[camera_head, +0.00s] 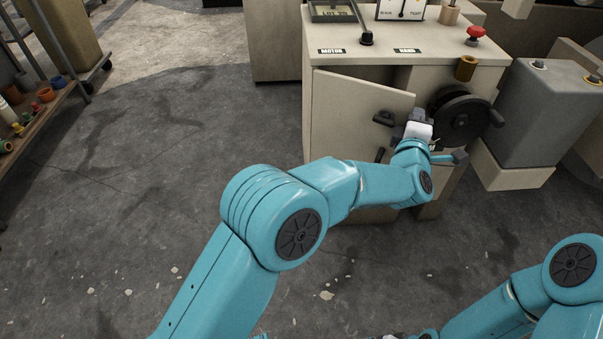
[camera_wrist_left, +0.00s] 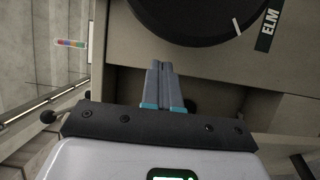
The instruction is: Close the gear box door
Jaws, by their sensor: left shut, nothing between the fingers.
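The gear box door (camera_head: 345,110) is a beige panel on the front of the beige cabinet in the head view. It stands ajar, with its right edge swung out and a dark gap behind its top edge. A black handle (camera_head: 383,118) sits near its right edge. My left gripper (camera_head: 420,114) is beside the door's right edge, between it and the black handwheel (camera_head: 462,117). In the wrist view its fingers (camera_wrist_left: 164,65) are together and empty, in front of a shaded recess. I cannot tell whether it touches the door. My right gripper is out of view.
The cabinet top (camera_head: 430,52) carries a display, a black lever and a red knob (camera_head: 475,33). A grey box (camera_head: 545,105) stands to the right. A shelf (camera_head: 45,115) with small coloured items is at the far left. The floor (camera_head: 150,150) left of the cabinet is clear.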

